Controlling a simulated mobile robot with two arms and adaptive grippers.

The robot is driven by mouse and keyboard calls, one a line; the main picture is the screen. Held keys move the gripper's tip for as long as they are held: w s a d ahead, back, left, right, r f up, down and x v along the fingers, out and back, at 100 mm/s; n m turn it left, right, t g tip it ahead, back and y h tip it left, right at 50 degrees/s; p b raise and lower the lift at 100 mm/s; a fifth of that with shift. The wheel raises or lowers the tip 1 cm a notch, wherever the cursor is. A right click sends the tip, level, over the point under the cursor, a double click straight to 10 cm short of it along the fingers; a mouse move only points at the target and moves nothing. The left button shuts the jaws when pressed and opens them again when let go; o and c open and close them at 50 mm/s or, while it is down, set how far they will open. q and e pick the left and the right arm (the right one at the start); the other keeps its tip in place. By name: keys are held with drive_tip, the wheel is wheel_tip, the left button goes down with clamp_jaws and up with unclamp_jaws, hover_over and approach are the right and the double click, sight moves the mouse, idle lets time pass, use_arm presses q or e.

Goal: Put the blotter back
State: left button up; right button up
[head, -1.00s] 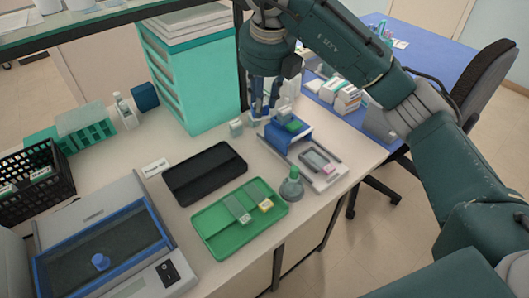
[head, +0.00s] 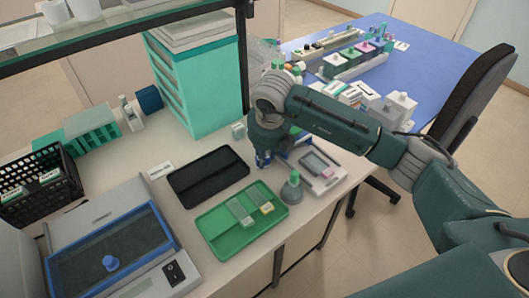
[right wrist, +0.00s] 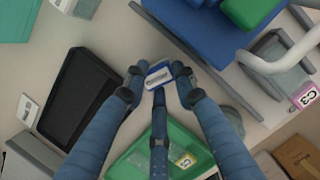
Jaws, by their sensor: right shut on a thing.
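My right gripper (head: 262,160) is low over the bench between the black tray and the flask. In the right wrist view its fingers (right wrist: 158,82) are closed around a small blue piece with a white label (right wrist: 158,75); this seems to be the blotter, though the fingers hide most of its sides. In the head view my wrist covers the piece. A blue block with a green top (right wrist: 215,35) stands beside the gripper, apart from the held piece; in the head view it is mostly behind my arm. My left gripper is not in view.
A black tray (head: 208,177) and a green tray (head: 215,238) with slides lie nearby. A flask (head: 291,190) and a grey instrument (head: 324,172) stand to the right, near the bench edge. A small grey block (head: 238,131) stands behind. A blue-lidded device (head: 160,262) is front left.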

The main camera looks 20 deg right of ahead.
drive_tip(key=o, duration=0.7)
drive_tip(key=shift+r, duration=0.2)
drive_tip(key=b+v, duration=0.2)
drive_tip(key=v, duration=0.9)
drive_tip(key=shift+s+r, duration=0.2)
drive_tip(key=shift+r, duration=0.15)
drive_tip(key=shift+f, duration=0.1)
